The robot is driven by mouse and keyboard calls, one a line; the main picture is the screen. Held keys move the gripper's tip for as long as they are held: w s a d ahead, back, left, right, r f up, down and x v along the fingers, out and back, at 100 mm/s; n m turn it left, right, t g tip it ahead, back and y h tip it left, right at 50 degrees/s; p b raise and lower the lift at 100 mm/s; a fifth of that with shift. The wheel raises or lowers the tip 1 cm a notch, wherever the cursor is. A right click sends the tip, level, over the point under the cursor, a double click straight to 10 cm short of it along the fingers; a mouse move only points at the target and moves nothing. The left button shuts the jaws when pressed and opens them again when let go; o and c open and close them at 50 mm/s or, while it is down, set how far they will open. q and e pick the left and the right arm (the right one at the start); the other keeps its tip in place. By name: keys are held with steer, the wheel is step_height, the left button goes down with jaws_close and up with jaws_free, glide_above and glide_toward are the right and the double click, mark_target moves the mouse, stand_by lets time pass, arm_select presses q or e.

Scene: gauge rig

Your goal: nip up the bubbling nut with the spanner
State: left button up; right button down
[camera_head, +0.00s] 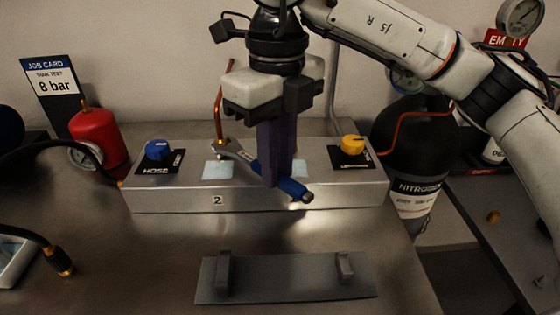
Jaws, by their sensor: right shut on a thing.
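The spanner (290,188) has a blue handle and a metal head. My right gripper (273,180) points down over the metal manifold block (265,203) and is shut on the spanner's handle. The spanner slants across the block, with its head (227,146) at the upper left, by the foot of a copper pipe (218,110). The nut at the pipe's foot is small and partly hidden by the spanner head. I cannot tell whether the head is around it or beside it, and I cannot make out bubbles. My left gripper is not in view.
A blue knob (158,149) and a yellow knob (353,145) stand on the block. A grey holder with two posts (285,284) lies in front. A red cylinder (93,137) is at left, a black nitrogen cylinder (417,150) at right. A hose end (58,261) lies at front left.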

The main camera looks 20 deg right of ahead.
steer(key=shift+w+a, duration=0.15)
steer(key=shift+w, duration=0.25)
steer(key=c, duration=2.3)
jaws_free()
jaws_close()
steer(key=shift+a, duration=0.1)
steer(key=shift+s+a+m, duration=0.2)
steer(key=shift+a+m, duration=0.4)
steer(key=shift+a, duration=0.05)
steer(key=shift+s+a+m, duration=0.15)
steer(key=shift+a+m, duration=0.45)
steer(key=shift+w+d+n, duration=0.25)
steer(key=shift+d+n, duration=0.65)
steer(key=shift+d, duration=0.1)
